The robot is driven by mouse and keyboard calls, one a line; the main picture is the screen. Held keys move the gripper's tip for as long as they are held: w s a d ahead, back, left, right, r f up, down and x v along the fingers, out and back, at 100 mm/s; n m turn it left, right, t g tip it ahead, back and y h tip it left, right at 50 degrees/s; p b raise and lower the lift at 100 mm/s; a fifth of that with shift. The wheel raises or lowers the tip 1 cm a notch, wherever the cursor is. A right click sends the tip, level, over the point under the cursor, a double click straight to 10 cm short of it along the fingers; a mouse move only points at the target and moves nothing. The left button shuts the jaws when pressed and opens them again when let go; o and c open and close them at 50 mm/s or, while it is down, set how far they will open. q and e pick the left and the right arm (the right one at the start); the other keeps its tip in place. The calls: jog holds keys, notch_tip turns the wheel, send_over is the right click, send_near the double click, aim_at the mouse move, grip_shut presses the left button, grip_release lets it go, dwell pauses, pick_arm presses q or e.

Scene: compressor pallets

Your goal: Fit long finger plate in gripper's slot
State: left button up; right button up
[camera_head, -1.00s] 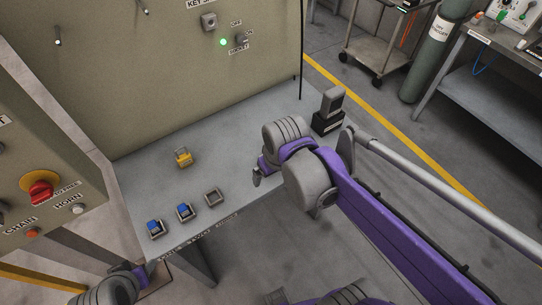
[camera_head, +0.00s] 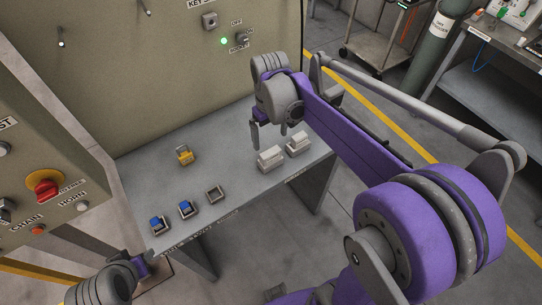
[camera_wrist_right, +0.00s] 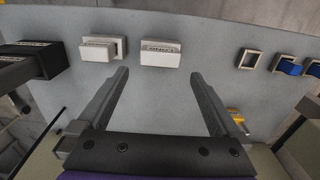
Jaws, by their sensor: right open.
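My right gripper (camera_head: 255,136) is above the right part of the grey bench (camera_head: 227,147); in the right wrist view its two fingers (camera_wrist_right: 160,76) are spread, with nothing between them. Two pale labelled blocks (camera_head: 270,158) (camera_head: 298,144) sit on the bench below and right of it. In the wrist view the blocks (camera_wrist_right: 161,54) (camera_wrist_right: 101,48) lie beyond the fingertips, one between the finger lines. I cannot tell which piece is the long finger plate; labels are too small to read. My left gripper (camera_head: 142,266) is low at the left, its fingers unclear.
Two blue-topped holders (camera_head: 157,224) (camera_head: 186,208), an empty square holder (camera_head: 215,193) and a yellow piece (camera_head: 184,155) stand on the bench. A black labelled box (camera_wrist_right: 32,60) is at the wrist view's left. A panel (camera_head: 200,70) rises behind the bench.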

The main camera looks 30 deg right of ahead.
aim_at(270, 152)
notch_tip(270, 152, down, 9)
jog(key=b, duration=0.4)
jog(key=shift+r+b, duration=0.15)
jog(key=shift+b, duration=0.2)
pick_arm(q)
notch_tip(270, 152, down, 6)
jog(key=s, duration=0.2)
jog(key=shift+s+f+g, duration=0.15)
jog(key=shift+f+g, duration=0.1)
jog(key=shift+g, duration=0.05)
pick_arm(e)
grip_shut()
jog(key=shift+r, duration=0.1)
pick_arm(q)
jog(key=shift+r, duration=0.15)
pick_arm(e)
jog(key=shift+r, duration=0.1)
pick_arm(q)
jog(key=shift+w+r+p, duration=0.25)
jog(key=shift+r+p, duration=0.35)
jog(key=shift+r, duration=0.1)
jog(key=shift+w+r+p, duration=0.25)
jog(key=shift+r+p, duration=0.3)
jog(key=shift+r, duration=0.2)
jog(key=shift+w+r+p, duration=0.25)
jog(key=shift+r+p, duration=0.35)
jog(key=shift+r, duration=0.1)
pick_arm(e)
jog(key=shift+r, duration=2.85)
